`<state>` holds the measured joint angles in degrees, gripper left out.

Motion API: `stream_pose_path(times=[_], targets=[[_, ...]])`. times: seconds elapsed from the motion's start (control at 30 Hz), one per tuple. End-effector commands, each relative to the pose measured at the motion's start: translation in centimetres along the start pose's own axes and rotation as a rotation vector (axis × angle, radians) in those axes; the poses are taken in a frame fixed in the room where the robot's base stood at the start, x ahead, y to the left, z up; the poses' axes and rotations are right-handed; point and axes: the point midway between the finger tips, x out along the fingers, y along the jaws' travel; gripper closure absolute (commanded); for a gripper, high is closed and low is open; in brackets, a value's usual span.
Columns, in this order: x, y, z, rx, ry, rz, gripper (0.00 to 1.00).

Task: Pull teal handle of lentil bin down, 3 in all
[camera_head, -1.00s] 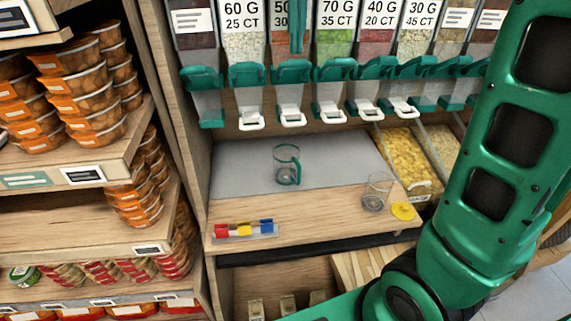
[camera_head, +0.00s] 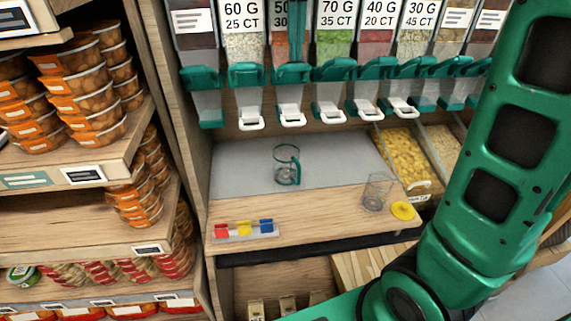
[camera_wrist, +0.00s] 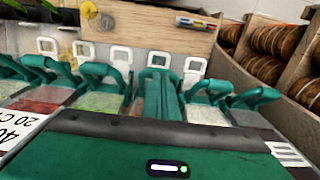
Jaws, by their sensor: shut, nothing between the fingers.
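A row of bins with teal handles hangs at the back. The bin behind my gripper holds orange-red grains (camera_head: 281,45) and has a partly covered label; I take it for the lentil bin. Its teal handle (camera_head: 291,74) sits raised above a white loop (camera_head: 292,122). My gripper (camera_head: 297,46) is shut and empty, pointing down just above this handle, in front of the bin. In the wrist view my gripper (camera_wrist: 157,78) largely hides the handle, and the white loop (camera_wrist: 159,58) shows beyond it. I cannot tell whether the fingers touch the handle.
A glass mug with a teal handle (camera_head: 287,166) stands on the grey mat (camera_head: 238,168) below. A second glass (camera_head: 377,192) and a yellow lid (camera_head: 402,210) are at the right. Neighbouring handles (camera_head: 246,74) (camera_head: 332,69) are close on both sides.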

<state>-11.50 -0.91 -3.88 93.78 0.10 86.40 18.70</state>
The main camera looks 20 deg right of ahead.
Motion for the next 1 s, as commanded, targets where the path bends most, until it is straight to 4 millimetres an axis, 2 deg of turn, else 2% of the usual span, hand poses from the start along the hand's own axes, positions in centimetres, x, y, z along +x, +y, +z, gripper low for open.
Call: stream_pose_path(times=[1.0], targets=[[4.5, 0.0, 0.8, 0.002, 0.000, 0.002, 1.00]])
